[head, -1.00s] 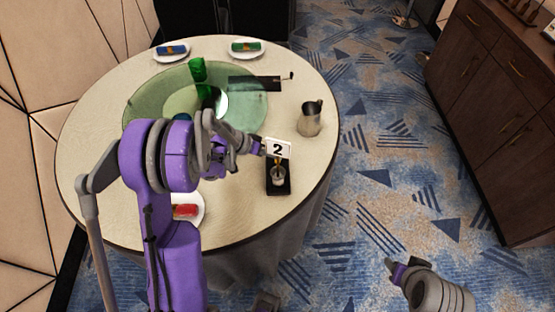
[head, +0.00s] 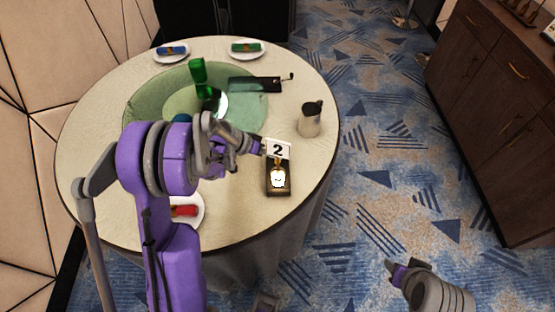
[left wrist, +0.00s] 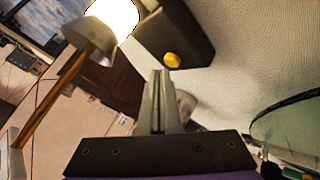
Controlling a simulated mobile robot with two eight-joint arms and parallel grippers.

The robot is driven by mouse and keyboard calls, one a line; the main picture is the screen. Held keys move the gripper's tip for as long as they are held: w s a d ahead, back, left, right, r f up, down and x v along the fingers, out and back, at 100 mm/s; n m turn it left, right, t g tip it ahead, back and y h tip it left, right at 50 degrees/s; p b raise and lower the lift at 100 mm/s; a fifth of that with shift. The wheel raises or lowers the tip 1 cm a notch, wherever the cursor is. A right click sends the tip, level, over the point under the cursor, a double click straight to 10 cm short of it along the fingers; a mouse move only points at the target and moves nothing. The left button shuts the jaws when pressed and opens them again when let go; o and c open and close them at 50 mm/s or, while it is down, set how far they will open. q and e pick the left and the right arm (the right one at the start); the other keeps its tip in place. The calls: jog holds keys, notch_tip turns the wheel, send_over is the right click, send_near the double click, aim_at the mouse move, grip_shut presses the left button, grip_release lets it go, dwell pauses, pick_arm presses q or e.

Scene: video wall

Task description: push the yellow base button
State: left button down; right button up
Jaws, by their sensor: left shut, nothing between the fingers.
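The yellow button (left wrist: 172,60) is on the side of a dark base (left wrist: 180,28) in the left wrist view. The base also shows on the round table in the head view (head: 287,190), with a lit white lamp (head: 278,180) at it. In the wrist view the glowing lamp (left wrist: 115,15) is at upper left. My left gripper (left wrist: 161,74) is shut and empty, its tips just below the button in that picture; I cannot tell whether they touch. It also shows in the head view (head: 261,148). My right gripper (head: 392,268) is over the floor at lower right; its jaws are unclear.
A white card with a "2" (head: 278,149) stands by my left gripper. A metal pitcher (head: 311,119) is at the table's right. A green glass turntable (head: 140,105) and plates with coloured rolls are on the table. A brown cabinet (head: 490,90) stands at right.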

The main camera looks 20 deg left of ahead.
pick_arm(q)
jog(key=shift+r, duration=0.1)
jog(key=shift+r+p, duration=1.3)
jog(key=shift+r, duration=1.55)
pick_arm(e)
jog(key=shift+w+r, duration=0.3)
jog(key=shift+r, duration=0.55)
jog(key=shift+w+r, duration=0.3)
jog(key=shift+r, duration=0.55)
